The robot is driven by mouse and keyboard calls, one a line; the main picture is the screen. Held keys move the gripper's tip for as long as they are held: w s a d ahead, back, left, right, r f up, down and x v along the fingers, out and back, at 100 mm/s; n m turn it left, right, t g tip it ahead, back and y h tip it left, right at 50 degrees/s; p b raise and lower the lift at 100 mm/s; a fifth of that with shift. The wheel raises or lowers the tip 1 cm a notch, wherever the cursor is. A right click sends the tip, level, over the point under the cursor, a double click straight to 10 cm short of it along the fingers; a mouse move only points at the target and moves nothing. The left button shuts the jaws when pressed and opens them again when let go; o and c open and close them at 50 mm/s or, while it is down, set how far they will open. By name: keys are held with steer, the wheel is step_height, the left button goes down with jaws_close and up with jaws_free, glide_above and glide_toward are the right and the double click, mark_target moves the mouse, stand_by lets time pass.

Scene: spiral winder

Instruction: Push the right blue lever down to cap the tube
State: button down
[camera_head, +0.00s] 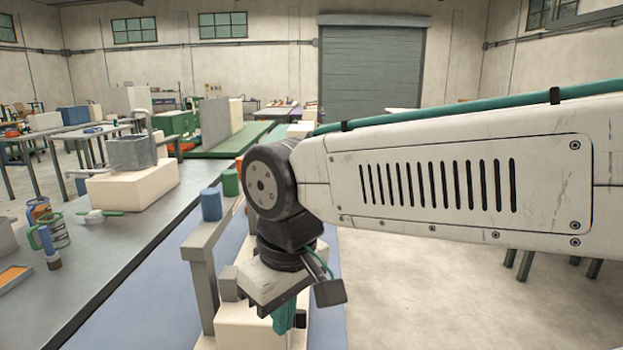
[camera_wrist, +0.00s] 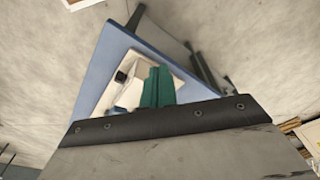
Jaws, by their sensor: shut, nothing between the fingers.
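My gripper (camera_head: 284,318) points down over a cream block (camera_head: 235,335) on the blue-topped bench, with its green fingers partly hidden by the wrist. In the wrist view the green fingers (camera_wrist: 157,87) are together with nothing between them, over the cream block (camera_wrist: 131,94). A blue cylinder (camera_head: 211,204) stands on a grey frame (camera_head: 203,268) left of my gripper, apart from it. A green cylinder (camera_head: 230,182) stands just behind it. I cannot tell whether the blue cylinder is the right lever. No tube or cap can be made out, and my arm hides much of the bench's right side.
A long grey table (camera_head: 110,235) runs along the left with a cream box (camera_head: 133,187), a blue-handled item (camera_head: 48,241) and an orange tray (camera_head: 10,277). Open floor (camera_head: 400,290) lies right of the bench. Other workbenches stand behind.

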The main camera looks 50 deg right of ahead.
steer(key=shift+w+d, duration=0.2)
steer(key=shift+w, duration=0.1)
steer(key=w+d+r+m+t+h, duration=0.1)
steer(key=w+d+r+m+h, duration=0.2)
steer(key=w+d, duration=0.85)
steer(key=w+d+r+m+t+h, duration=0.1)
steer(key=w+d+r+m, duration=0.2)
steer(key=w+d+r, duration=0.8)
steer(key=w+d+f+m+t+h, duration=0.1)
steer(key=w+d+f, duration=0.3)
steer(key=w+d, duration=0.5)
steer(key=w+d+f+m+h, duration=0.2)
steer(key=w+d+f, duration=0.2)
steer(key=w+d, duration=0.6)
steer(key=shift+w+d+t+h, duration=0.2)
steer(key=shift+d+t+h, duration=0.2)
steer(key=shift+d, duration=0.85)
steer(key=shift+f, duration=0.15)
